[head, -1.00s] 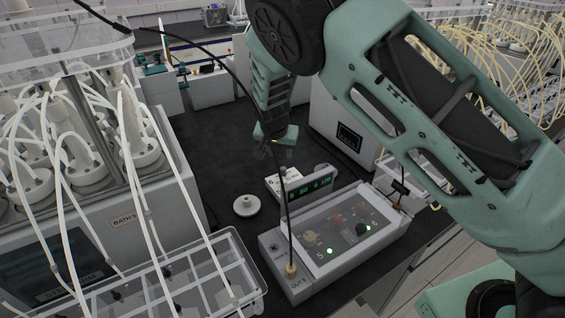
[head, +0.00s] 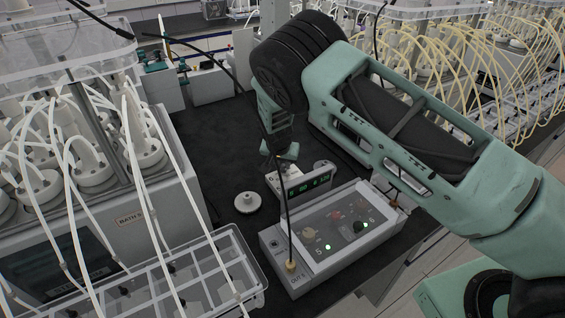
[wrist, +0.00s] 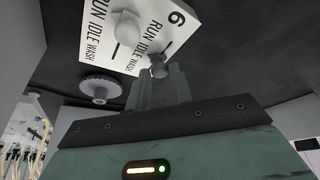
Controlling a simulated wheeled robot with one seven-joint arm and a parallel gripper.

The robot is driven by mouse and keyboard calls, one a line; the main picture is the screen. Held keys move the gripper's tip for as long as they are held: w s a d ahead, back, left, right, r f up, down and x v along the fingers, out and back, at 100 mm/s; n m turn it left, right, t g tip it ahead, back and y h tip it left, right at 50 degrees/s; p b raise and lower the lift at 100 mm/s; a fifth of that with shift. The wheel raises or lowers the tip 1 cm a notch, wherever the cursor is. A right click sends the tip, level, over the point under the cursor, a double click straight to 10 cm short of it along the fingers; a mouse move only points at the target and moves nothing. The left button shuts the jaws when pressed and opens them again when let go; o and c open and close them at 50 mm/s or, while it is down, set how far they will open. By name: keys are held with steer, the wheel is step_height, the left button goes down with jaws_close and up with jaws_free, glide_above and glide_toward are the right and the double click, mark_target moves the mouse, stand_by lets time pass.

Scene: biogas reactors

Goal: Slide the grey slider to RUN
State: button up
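The grey slider (wrist: 158,68) is a small dark grey knob on a white panel (wrist: 103,62) marked RUN, IDLE, WASH and 6 in the wrist view. It sits near the WASH end of its scale. My gripper (wrist: 160,82) has its two fingers apart, one on each side of the slider; whether they touch it I cannot tell. A larger white knob (wrist: 124,28) sits on the neighbouring scale.
A control box (head: 330,235) with coloured knobs and green lights stands in front of the display. A white round knobbed disc (head: 248,202) lies to the left on the dark bench. A clear rack (head: 225,255) and the bath unit (head: 130,220) stand at left. A black cable hangs in front.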

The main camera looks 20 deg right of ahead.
mark_target(273, 177)
jaws_close()
steer(key=shift+s+a+f+b, duration=0.15)
steer(key=shift+a+b, duration=0.2)
steer(key=shift+a, duration=0.35)
steer(key=shift+s+a+b, duration=0.15)
steer(key=shift+a+b, duration=0.2)
steer(key=shift+a, duration=0.3)
steer(key=shift+s+a, duration=0.15)
steer(key=shift+a, duration=0.2)
steer(key=o, duration=0.6)
jaws_free()
steer(key=shift+a+r, duration=0.1)
steer(key=shift+r, duration=0.1)
steer(key=shift+c, duration=0.2)
steer(key=b+v, duration=0.4)
steer(key=v, duration=1.3)
steer(key=shift+r, duration=0.15)
